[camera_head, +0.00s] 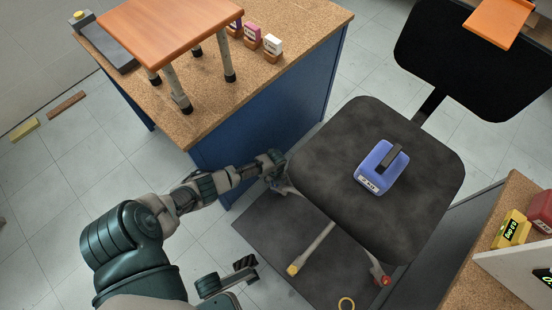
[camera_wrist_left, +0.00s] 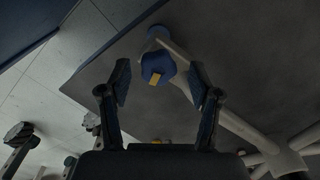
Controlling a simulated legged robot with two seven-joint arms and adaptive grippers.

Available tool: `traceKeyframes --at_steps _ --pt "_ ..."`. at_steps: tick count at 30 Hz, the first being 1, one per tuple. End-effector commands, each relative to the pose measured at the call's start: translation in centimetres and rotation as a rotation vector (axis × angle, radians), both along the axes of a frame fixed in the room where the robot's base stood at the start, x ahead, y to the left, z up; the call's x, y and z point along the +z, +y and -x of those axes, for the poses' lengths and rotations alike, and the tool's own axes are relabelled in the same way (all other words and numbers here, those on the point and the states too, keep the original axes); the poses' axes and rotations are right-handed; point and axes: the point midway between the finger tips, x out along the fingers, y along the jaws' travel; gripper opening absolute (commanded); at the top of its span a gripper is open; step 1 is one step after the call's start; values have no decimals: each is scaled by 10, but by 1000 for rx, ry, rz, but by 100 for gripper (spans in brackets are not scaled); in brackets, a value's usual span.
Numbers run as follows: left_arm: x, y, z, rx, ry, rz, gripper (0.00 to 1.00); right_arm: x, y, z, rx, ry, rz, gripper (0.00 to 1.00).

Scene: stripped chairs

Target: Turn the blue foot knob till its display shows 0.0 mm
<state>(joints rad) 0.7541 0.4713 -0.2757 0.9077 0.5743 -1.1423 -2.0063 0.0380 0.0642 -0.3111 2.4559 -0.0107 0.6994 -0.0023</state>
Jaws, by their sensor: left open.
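The blue foot knob (camera_wrist_left: 157,66) shows in the left wrist view at the end of a pale chair leg, with a small orange-yellow patch on its near face. No reading can be made out on it. My left gripper (camera_wrist_left: 160,80) is open, its fingers on either side of the knob in this view; contact is not visible. In the head view my left gripper (camera_head: 275,172) is low beside the left edge of the black chair seat (camera_head: 330,150), between chair and blue bench. There the knob is mostly hidden.
A blue weight (camera_head: 378,170) sits on the seat. Other chair feet are yellow (camera_head: 293,269) and red (camera_head: 384,281), above a dark mat (camera_head: 265,235). The blue bench (camera_head: 270,120) closes in the left side. A yellow display block (camera_head: 511,229) stands at the right.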

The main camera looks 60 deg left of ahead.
Motion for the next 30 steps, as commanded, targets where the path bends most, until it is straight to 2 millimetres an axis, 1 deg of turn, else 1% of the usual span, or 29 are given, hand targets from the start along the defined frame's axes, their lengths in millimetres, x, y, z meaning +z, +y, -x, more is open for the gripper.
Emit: traceKeyframes --at_steps 6,9,12,16,30 --pt "34 1 0 -3 -3 -2 63 0 0 0 0 1 1 40" --pt "48 2 -1 -2 -3 -2 63 0 0 0 2 0 2 40" --pt "56 2 -1 0 -1 -1 63 0 0 0 2 0 2 40" --pt "60 1 0 0 0 0 63 0 0 -1 2 0 2 40" --pt "60 1 -1 0 0 -1 63 -2 1 -4 2 5 3 40"
